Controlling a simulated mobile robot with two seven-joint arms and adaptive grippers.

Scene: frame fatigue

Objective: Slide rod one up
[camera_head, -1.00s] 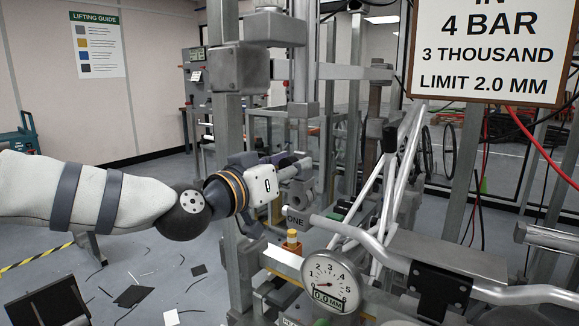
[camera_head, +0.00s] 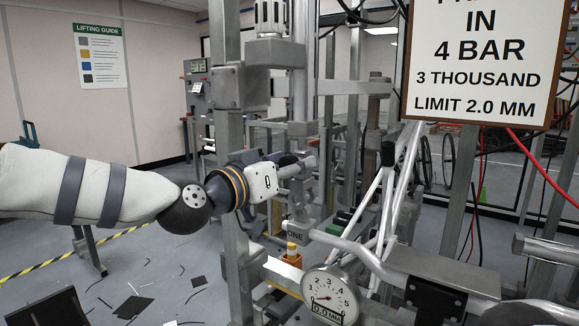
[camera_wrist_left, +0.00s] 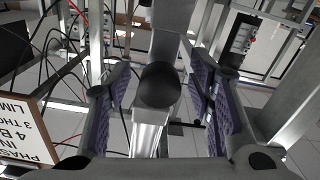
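A grey tag marked ONE (camera_head: 295,235) sits low on the upright rod assembly in the head view. Above it, a grey vertical rod (camera_head: 302,85) runs down through a block to metal fittings. My left gripper (camera_head: 303,165) is level with these fittings, above the tag. In the left wrist view my left gripper (camera_wrist_left: 158,100) has its purple-padded fingers apart, with a dark round end (camera_wrist_left: 158,85) between them and gaps showing on both sides. The head view does not show clearly whether the fingertips touch the rod. My right gripper is not in view.
A dial gauge (camera_head: 329,297) reads 0.0 mm. A silver tubular frame (camera_head: 375,215) stands to the right of my gripper. A steel post (camera_head: 228,140) stands close behind my wrist. A hanging sign (camera_head: 485,60) reads 4 BAR and LIMIT 2.0 MM.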

